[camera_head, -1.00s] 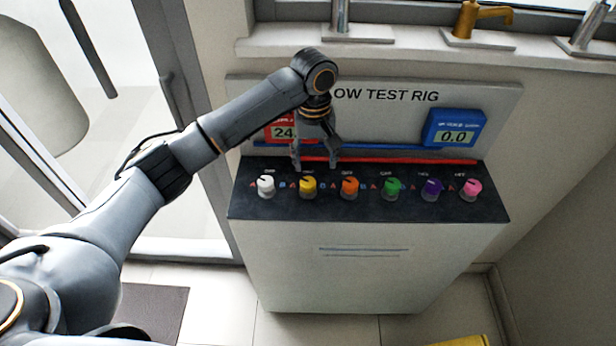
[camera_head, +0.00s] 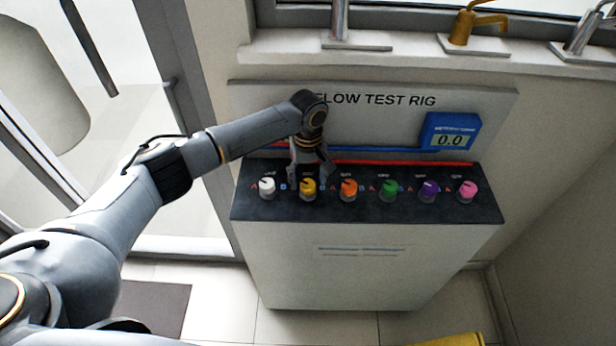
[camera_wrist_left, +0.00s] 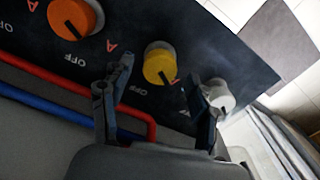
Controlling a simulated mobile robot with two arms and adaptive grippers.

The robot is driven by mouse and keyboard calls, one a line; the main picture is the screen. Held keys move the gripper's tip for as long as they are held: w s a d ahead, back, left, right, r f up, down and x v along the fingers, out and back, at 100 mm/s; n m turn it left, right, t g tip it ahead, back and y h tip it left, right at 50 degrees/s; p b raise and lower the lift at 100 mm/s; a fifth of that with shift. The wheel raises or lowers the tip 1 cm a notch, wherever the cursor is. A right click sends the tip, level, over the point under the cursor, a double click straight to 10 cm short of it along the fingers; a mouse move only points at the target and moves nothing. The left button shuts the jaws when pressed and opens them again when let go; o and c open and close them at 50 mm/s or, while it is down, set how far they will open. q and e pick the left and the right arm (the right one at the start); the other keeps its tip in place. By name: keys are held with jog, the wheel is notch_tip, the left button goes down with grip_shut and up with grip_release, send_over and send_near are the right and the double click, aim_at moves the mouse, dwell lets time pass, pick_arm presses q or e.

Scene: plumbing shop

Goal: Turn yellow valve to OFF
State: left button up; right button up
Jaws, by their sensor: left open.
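The yellow valve (camera_head: 308,187) is a round knob on the dark top panel of the test rig, second from the left. It also shows in the left wrist view (camera_wrist_left: 160,60), where its dark pointer line aims to the lower right. A white "OFF" label lies to the lower left of the knob there, and the pointer is not aimed straight at it. My left gripper (camera_head: 309,177) is open just above and behind the yellow valve. In the left wrist view its two fingers lie on either side of the knob's near edge, apart from it. My right gripper is not in view.
A white knob (camera_head: 267,187) and an orange knob (camera_head: 348,188) flank the yellow one; green, purple and pink knobs continue rightwards. Red (camera_head: 400,162) and blue pipes run behind them. A blue meter (camera_head: 450,132) reads 0.0. A glass door stands at the left.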

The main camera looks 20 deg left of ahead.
pick_arm(q)
jog(key=shift+f, duration=0.7)
jog(key=c, duration=1.2)
jog(key=shift+o, duration=0.2)
